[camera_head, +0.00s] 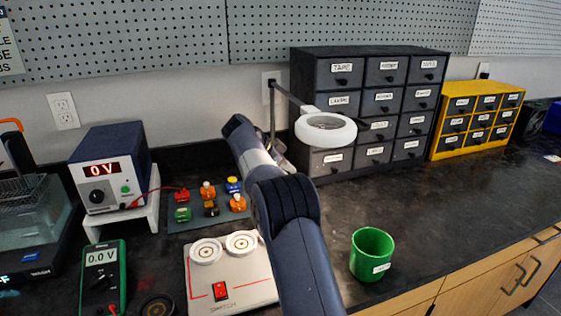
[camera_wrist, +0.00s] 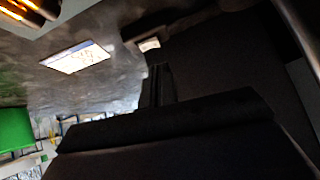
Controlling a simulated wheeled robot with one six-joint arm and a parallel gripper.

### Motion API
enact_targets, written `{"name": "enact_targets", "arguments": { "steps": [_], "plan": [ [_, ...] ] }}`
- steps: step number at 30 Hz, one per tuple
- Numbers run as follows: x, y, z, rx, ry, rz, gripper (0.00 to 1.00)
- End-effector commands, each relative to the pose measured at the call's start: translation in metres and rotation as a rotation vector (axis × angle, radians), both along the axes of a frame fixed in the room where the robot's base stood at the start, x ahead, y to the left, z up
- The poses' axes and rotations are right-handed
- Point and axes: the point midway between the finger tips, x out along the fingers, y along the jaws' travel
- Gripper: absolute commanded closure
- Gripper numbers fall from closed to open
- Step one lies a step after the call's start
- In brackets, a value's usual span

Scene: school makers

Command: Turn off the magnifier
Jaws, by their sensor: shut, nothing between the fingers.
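The magnifier (camera_head: 326,128) is a white ring with a lens, on a thin dark jointed arm in front of the drawer cabinet in the head view. The ring looks white, but I cannot tell clearly whether its light is on. No switch can be made out on it. My arm reaches up just left of the magnifier and covers part of its stand. My gripper (camera_wrist: 156,85) shows as dark fingers in the wrist view, shut and empty. In the head view it is mostly hidden behind my arm, so its distance from the magnifier is unclear.
A dark drawer cabinet (camera_head: 370,104) stands behind the magnifier, with a yellow one (camera_head: 436,150) to its right. A power supply (camera_head: 111,168), a multimeter (camera_head: 104,280), a switch panel (camera_head: 200,284) and a green cup (camera_head: 371,254) are on the bench.

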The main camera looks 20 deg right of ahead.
Motion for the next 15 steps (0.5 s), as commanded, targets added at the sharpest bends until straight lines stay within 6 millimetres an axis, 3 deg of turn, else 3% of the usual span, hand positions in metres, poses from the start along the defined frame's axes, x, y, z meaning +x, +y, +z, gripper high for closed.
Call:
{"name": "enact_targets", "arguments": {
  "steps": [6, 15],
  "plan": [
    [0.002, 0.000, -0.021, 0.000, 0.001, 0.001, 1.00],
    [0.003, 0.001, -0.022, 0.001, 0.001, 0.001, 1.00]
  ]
}}
